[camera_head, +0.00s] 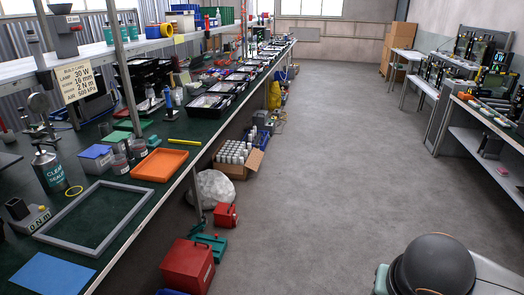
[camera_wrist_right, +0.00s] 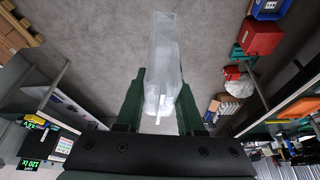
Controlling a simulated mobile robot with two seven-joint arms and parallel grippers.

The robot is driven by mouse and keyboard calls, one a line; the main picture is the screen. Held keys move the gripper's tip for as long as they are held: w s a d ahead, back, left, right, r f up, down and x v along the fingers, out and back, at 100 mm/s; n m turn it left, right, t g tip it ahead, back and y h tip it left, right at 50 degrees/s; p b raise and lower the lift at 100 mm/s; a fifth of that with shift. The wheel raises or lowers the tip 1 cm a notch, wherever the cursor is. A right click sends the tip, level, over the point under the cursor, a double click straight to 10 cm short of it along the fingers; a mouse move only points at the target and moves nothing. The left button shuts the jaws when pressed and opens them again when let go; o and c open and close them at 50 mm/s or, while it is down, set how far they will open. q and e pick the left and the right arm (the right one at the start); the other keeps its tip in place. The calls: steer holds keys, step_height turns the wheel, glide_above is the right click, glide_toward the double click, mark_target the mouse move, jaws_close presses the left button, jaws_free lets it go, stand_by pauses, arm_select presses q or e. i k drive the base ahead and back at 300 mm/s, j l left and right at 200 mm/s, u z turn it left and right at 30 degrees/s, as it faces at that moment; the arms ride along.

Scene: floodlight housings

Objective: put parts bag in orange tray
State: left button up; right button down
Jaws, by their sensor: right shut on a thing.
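The orange tray (camera_head: 160,164) lies on the dark green bench top in the head view, left of centre near the bench's front edge. It looks empty. My right gripper (camera_wrist_right: 161,98) shows in the right wrist view, shut on the parts bag (camera_wrist_right: 164,52). The bag is whitish and translucent and stretches out beyond the fingers, with the grey floor behind it. The bag and right gripper do not show in the head view. My left gripper is in neither view.
A grey frame (camera_head: 93,218) and a blue sheet (camera_head: 53,274) lie nearer on the bench. A blue-topped box (camera_head: 96,158) and small jars (camera_head: 121,164) stand left of the tray. A yellow marker (camera_head: 185,141) lies behind it. The aisle floor (camera_head: 310,160) is clear.

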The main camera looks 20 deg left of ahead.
mark_target(158, 175)
steer(key=i+u, duration=0.2)
steer(key=i, duration=0.35)
steer(key=i+u, duration=0.2)
steer(key=i, duration=0.35)
steer(key=i+u, duration=0.2)
steer(key=i, duration=0.35)
steer(key=i+l+u, duration=0.2)
steer(key=i, duration=0.35)
steer(key=i+u, duration=0.15)
steer(key=u, duration=0.25)
steer(key=i+u, duration=0.15)
steer(key=u, duration=0.2)
steer(key=i+l+u, duration=0.15)
steer(key=u, duration=0.25)
steer(key=i+u, duration=0.1)
steer(key=u, duration=0.3)
steer(key=i+u, duration=0.15)
steer(key=u, duration=0.25)
steer(key=l+u, duration=0.15)
steer(key=u, duration=0.25)
steer(key=i+l+u, duration=0.15)
steer(key=u, duration=0.2)
steer(key=i+l+u, duration=0.35)
steer(key=k+j, duration=0.05)
steer(key=j, duration=0.05)
